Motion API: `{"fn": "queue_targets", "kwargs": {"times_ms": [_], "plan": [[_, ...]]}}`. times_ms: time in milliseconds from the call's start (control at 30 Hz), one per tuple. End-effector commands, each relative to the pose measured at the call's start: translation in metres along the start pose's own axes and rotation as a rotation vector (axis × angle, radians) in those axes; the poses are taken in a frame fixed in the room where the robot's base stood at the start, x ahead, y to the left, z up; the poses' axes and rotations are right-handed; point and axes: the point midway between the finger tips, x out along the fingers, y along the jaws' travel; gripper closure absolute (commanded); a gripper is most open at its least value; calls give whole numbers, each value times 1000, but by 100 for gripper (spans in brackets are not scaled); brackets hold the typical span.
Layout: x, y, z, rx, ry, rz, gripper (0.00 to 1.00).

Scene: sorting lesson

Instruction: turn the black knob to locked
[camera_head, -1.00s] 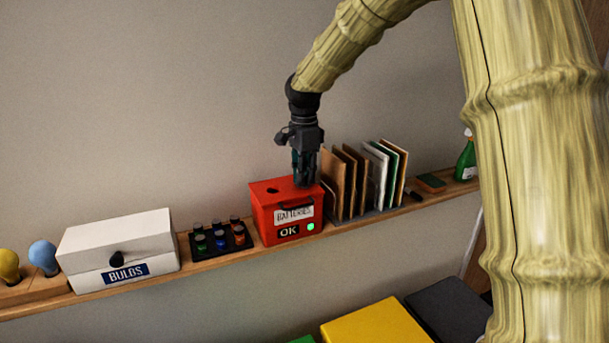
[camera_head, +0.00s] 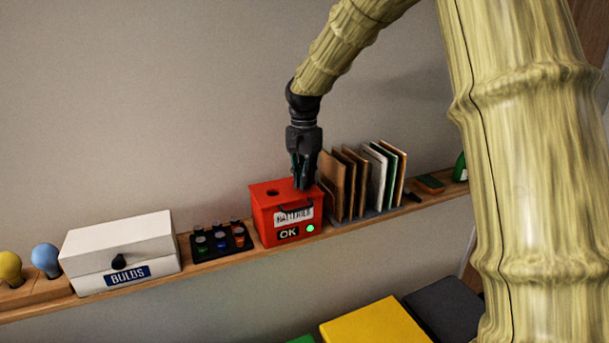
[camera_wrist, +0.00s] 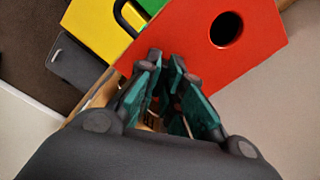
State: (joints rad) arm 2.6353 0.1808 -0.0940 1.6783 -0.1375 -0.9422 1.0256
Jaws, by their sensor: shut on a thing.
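The red battery box (camera_head: 263,218) stands on the shelf, with a round hole in its lid, a black handle and a lit green light beside "OK" on its front. My gripper (camera_head: 304,186) points down at the right part of the lid. In the wrist view my gripper (camera_wrist: 164,65) has its fingers close together at the lid's edge, beside the red lid (camera_wrist: 185,55). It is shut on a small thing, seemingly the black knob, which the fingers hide. I cannot read the knob's angle or any locked mark.
A rack of small batteries (camera_head: 220,240) is just left of the red box. Upright boards (camera_head: 355,185) stand close on the right. A yellow box (camera_head: 375,325) is below.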

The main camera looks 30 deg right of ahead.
Motion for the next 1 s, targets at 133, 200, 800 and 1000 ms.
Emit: {"fn": "queue_targets", "kwargs": {"times_ms": [133,200,800,1000], "plan": [[1,1,1,-138,-2,3,100],[1,2,1,-204,-3,3,100],[2,4,0,-762,-5,3,100],[2,5,-1,-907,-5,2,100]]}}
